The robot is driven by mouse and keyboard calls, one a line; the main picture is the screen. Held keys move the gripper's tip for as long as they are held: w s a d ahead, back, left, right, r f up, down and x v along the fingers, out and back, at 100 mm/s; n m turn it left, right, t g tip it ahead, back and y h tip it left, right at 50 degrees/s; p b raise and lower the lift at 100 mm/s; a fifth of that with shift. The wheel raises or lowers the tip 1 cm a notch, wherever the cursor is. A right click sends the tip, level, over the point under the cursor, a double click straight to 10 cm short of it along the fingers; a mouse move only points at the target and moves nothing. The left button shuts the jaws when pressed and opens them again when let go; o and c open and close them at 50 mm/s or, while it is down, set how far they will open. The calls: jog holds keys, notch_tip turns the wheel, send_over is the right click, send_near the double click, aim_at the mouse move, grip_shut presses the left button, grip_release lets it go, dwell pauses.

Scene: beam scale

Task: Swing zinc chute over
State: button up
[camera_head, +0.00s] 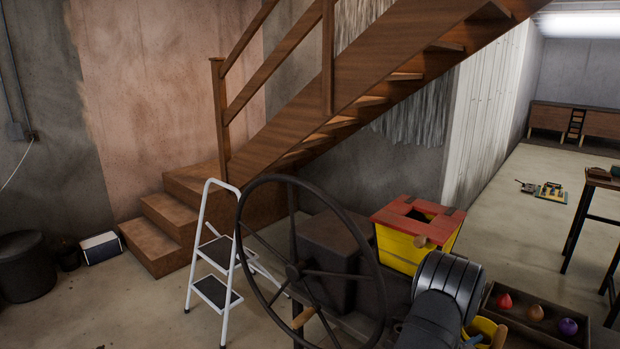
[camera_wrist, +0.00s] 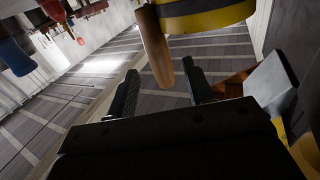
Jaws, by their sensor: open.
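My gripper (camera_wrist: 160,68) shows in the wrist view with its two dark fingers apart and nothing between them. A wooden handle (camera_wrist: 155,45) stands just beyond the fingertips, by a yellow drum with a dark band (camera_wrist: 205,14). I cannot tell whether the fingers touch the handle. A grey flat-sided metal piece (camera_wrist: 274,84), perhaps the zinc chute, lies right of the right finger, apart from it. In the head view my dark arm covers the gripper; a yellow round part (camera_head: 484,328) and a wooden handle (camera_head: 499,336) show beside it. I cannot make out the chute there.
A large spoked wheel (camera_head: 293,271) stands left of my arm. A yellow box with a red top (camera_head: 405,250) is behind it. A dark tray (camera_head: 548,334) with coloured fruit-like pieces is at right. A white step ladder (camera_head: 208,220) stands on the floor, left.

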grip_shut()
jog(key=shift+r, duration=0.1)
jog(key=a+r+n, duration=0.5)
jog(key=a, duration=0.4)
jog(key=w+a+r+n+t+y, duration=0.1)
jog(key=a+r+n, duration=0.3)
jog(key=a, duration=0.6)
jog(key=w+a+r+n+t+y, duration=0.1)
jog(key=a+r+n, duration=0.4)
jog(key=a, duration=0.5)
notch_tip(320, 180, up, 3)
jog(key=shift+w+a+f+n, duration=0.15)
jog(key=shift+w+n, duration=0.05)
jog(key=shift+n, duration=0.1)
